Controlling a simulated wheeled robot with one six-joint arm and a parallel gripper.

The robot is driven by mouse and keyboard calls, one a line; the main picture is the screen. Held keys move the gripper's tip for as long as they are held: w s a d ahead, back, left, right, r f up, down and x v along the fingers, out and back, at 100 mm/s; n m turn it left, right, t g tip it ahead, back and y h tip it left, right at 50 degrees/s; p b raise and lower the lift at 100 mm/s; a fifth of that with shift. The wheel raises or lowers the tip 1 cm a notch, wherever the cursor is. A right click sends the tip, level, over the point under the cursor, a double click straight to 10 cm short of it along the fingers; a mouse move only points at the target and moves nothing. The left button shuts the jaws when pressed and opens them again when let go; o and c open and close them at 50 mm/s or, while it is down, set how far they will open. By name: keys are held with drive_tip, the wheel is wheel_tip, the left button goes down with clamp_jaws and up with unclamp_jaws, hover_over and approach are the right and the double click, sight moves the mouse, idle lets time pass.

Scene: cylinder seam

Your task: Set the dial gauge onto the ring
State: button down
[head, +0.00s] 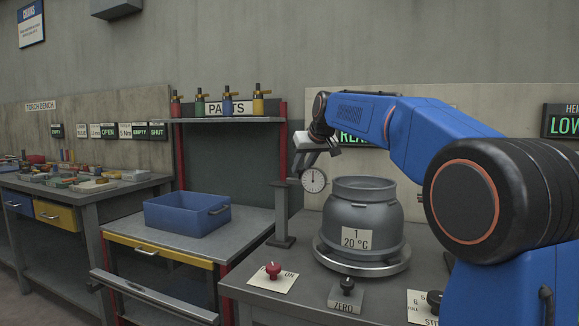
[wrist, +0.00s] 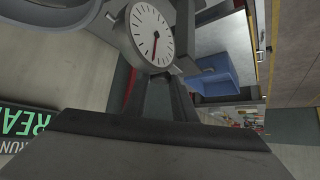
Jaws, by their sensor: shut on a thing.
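A pale metal ring (head: 365,267) encircles the cylinder's foot on the bench, clearly below the gauge. Part of the cylinder's rounded edge shows at the top left of the wrist view.
A grey post (head: 283,215) stands just left of the gauge; I cannot tell whether they touch. A red knob (head: 272,270) and a black ZERO knob (head: 346,284) sit at the bench front. A blue bin (head: 187,214) is on the table to the left.

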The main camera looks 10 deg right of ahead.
drive_tip(key=shift+s+d, duration=0.3)
drive_tip(key=shift+d, duration=0.1)
drive_tip(key=shift+f, duration=0.1)
drive_tip(key=c, duration=1.5)
unclamp_jaws()
drive_tip(key=shift+s+d, duration=0.1)
drive_tip(key=shift+d, duration=0.05)
drive_tip(key=v, duration=1.7)
drive_tip(key=shift+s, duration=0.15)
drive_tip(key=s+f+g, duration=0.1)
drive_tip(key=s+f, duration=1.2)
drive_tip(key=f, duration=0.2)
drive_tip(key=s+a+f+m+g+h, duration=0.1)
drive_tip(key=s+f, duration=1.2)
drive_tip(key=f, duration=0.2)
drive_tip(key=s+f+g, duration=0.2)
drive_tip(key=s+f, duration=1)
drive_tip(key=f, duration=0.3)
drive_tip(key=shift+s+a+f+m, duration=0.25)
drive_tip(key=shift+s+a+m, duration=0.1)
drive_tip(key=shift+s+m, duration=0.05)
